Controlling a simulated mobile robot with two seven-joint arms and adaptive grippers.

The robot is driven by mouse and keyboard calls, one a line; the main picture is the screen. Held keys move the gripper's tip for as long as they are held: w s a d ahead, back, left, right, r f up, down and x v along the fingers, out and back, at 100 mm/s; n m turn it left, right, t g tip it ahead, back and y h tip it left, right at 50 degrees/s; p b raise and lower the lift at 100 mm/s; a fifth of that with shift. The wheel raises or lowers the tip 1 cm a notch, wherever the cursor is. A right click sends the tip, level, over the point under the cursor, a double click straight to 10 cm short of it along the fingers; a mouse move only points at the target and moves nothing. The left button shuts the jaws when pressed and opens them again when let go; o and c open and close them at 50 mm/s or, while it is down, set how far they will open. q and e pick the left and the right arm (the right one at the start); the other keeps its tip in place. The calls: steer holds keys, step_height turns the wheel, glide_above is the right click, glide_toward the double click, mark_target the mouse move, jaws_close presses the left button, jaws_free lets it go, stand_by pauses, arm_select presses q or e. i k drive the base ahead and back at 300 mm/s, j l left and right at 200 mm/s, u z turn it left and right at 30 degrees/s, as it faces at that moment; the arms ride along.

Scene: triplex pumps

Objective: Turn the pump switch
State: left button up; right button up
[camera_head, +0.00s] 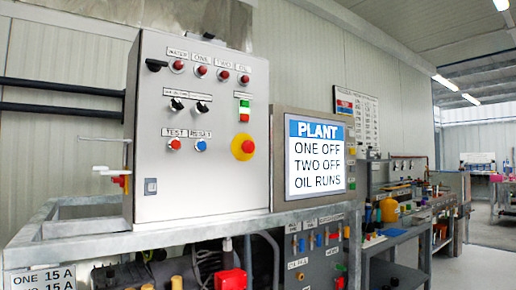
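A grey control cabinet (205,130) stands on a metal frame at centre left. On its front are two black rotary switches, the left one (176,104) and the right one (202,107), under small labels too blurred to read. Below them are a red TEST button (174,144) and a blue RESET button (200,145). A lower panel (318,255) carries several small coloured switches (319,240). I cannot tell which of these is the pump switch. Neither of my grippers shows in this view.
Several red lamps (202,71) line the cabinet's top. A red button on yellow (243,147) sits at its right. A screen (315,157) reads "PLANT, ONE OFF, TWO OFF, OIL RUNS". A cluttered bench (400,235) stands to the right, with open floor (480,268) beyond.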

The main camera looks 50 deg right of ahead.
mark_target(176, 104)
steer(key=z, duration=1.35)
steer(key=l, duration=0.15)
steer(key=u, duration=0.05)
